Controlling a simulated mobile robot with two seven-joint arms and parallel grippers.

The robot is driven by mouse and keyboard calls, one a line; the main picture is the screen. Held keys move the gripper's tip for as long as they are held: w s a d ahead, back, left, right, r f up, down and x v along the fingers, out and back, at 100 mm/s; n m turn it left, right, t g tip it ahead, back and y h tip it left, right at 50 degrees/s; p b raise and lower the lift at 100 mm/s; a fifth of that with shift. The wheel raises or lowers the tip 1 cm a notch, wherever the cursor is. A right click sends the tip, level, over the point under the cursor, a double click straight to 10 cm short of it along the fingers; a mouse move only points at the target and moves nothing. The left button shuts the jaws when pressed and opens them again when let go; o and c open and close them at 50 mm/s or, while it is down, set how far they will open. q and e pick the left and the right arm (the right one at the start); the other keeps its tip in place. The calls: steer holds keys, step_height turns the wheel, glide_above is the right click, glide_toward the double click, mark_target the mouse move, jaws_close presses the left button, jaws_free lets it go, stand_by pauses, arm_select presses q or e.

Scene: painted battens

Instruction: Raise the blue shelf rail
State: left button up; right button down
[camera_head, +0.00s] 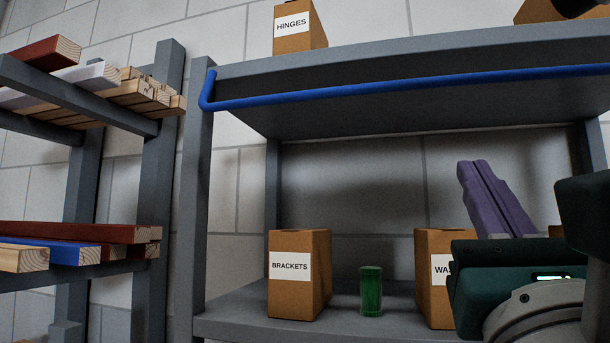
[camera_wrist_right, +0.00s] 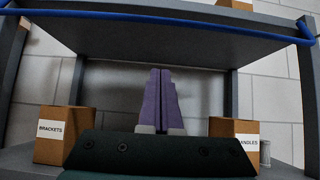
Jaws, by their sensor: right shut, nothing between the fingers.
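The blue rail (camera_head: 400,86) runs along the front of the grey upper shelf in the head view, with a bent end at the left post. It also crosses the top of the right wrist view (camera_wrist_right: 160,21). My right gripper (camera_head: 478,168) has purple fingers pressed together, with nothing between them. It points up and stands below the rail, apart from it in the head view. In the right wrist view the same fingers (camera_wrist_right: 159,75) point up towards the shelf's underside. My left gripper is not in view.
On the lower shelf stand a BRACKETS box (camera_head: 299,300), a green cylinder (camera_head: 371,292) and another box (camera_head: 432,260) partly behind my arm. A HINGES box (camera_head: 298,40) stands on the upper shelf. A rack of painted battens (camera_head: 75,233) is at the left.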

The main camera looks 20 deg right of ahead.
steer(key=w+d+r+p, duration=0.2)
steer(key=w+r+p, duration=0.1)
steer(key=r+p, duration=0.5)
steer(key=shift+r, duration=0.15)
steer(key=shift+w, duration=0.15)
